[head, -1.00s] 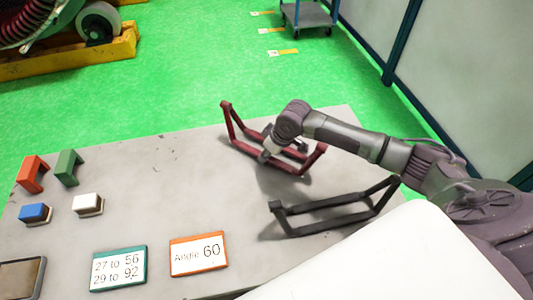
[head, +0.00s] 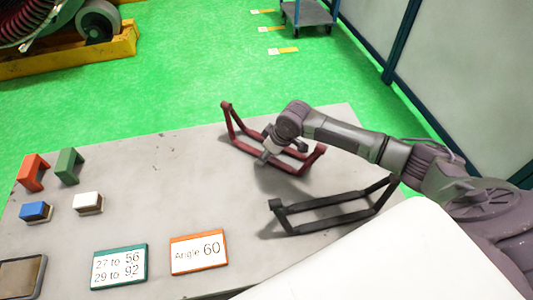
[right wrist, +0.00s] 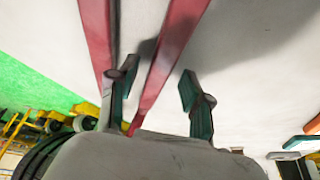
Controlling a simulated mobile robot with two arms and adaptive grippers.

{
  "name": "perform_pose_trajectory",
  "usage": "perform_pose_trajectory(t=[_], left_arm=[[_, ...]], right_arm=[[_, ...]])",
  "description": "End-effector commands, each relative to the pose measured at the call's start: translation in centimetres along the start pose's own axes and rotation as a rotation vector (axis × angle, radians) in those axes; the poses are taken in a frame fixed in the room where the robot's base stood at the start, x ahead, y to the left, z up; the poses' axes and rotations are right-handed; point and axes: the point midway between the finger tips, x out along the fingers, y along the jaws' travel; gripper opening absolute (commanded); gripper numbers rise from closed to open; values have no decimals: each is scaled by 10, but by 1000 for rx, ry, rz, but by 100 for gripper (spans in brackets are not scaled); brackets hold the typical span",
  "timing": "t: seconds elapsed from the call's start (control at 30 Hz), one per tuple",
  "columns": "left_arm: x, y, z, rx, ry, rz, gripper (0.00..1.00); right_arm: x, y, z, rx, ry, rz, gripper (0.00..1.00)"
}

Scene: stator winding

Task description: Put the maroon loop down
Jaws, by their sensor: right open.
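The maroon loop (head: 248,151) rests on the grey table at its far side, with its two end pieces sticking up. My right gripper (head: 272,152) is over the middle of the loop. In the right wrist view the right gripper (right wrist: 156,95) is open, its two green-padded fingers apart. One maroon bar of the loop (right wrist: 166,62) runs between the fingers, with a gap to the right finger. The other bar passes on the left, beyond the left finger. Whether the left finger touches a bar is unclear. My left gripper is not in view.
A black loop (head: 335,221) lies nearer on the grey table (head: 150,200). Orange (head: 32,172) and green (head: 69,166) brackets, blue and white blocks, and two signs, including "Angle 60" (head: 199,253), are at left. The table between the signs and loops is clear.

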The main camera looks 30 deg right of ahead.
Motion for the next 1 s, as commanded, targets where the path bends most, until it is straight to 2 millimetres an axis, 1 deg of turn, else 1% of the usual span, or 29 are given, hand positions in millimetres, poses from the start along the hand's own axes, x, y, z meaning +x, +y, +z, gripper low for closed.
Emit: perform_pose_trajectory(t=[0.17, 0.4, 0.53, 0.6, 0.7, 1.0], left_arm=[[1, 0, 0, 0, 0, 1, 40], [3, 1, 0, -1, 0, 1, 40], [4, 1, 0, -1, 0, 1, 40], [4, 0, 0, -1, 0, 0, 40], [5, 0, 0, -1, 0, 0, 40], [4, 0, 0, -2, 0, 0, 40]], right_arm=[[-29, 2, 0, -1, 2, 3, 50], [-81, 2, 0, -1, 2, 3, 50], [-102, 1, 0, 1, 2, 1, 50], [-110, 1, 0, 0, 2, 2, 50], [-116, 0, 0, 0, 0, 0, 50], [-119, 0, 0, 1, 1, 0, 50]])
